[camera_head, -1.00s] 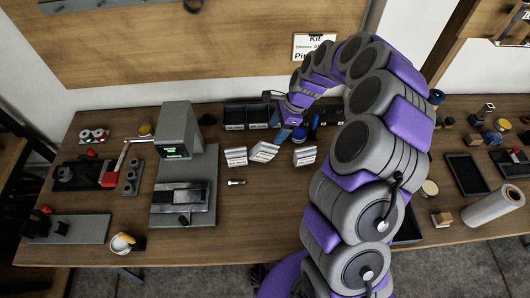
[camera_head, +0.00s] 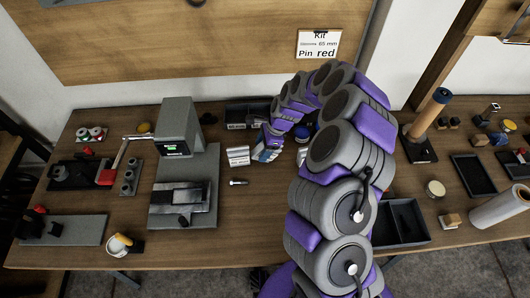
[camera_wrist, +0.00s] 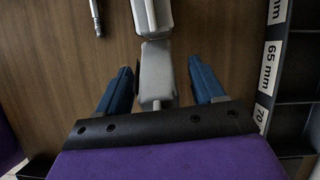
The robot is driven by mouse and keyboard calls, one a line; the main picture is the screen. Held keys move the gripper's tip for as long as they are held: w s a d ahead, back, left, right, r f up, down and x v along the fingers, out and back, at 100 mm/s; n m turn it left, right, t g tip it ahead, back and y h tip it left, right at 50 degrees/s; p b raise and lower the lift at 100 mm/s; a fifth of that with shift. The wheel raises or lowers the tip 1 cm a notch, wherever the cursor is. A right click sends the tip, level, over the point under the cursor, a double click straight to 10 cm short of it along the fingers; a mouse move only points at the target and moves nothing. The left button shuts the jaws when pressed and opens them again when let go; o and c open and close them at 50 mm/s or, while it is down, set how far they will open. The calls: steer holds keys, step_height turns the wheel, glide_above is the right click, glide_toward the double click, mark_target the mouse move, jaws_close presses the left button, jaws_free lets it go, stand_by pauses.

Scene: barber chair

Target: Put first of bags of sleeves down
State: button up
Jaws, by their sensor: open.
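Whitish bags of sleeves lie on the wooden bench in front of the labelled bins. The left bag (camera_head: 238,156) lies clear of my arm. The middle one is largely hidden at my gripper (camera_head: 268,148); another bag (camera_head: 301,155) is partly covered by my arm. In the wrist view, my gripper (camera_wrist: 163,84) is open, its blue fingers standing on both sides of a grey-white bag (camera_wrist: 157,70). Gaps show between the bag and both fingers. A second whitish bag (camera_wrist: 152,14) lies just beyond it.
Dark bins (camera_head: 245,114) stand behind the bags; labels such as 65 mm show on the bins (camera_wrist: 275,55) in the wrist view. A small metal part (camera_head: 238,182) lies in front. A grey machine (camera_head: 180,150) stands left; a black tray (camera_head: 400,222) lies right.

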steer(key=shift+a, duration=0.15)
steer(key=shift+d, duration=0.4)
steer(key=shift+c, duration=1.1)
steer(key=shift+d, duration=0.15)
steer(key=c, duration=0.3)
steer(key=shift+a, duration=0.3)
steer(key=c, duration=0.7)
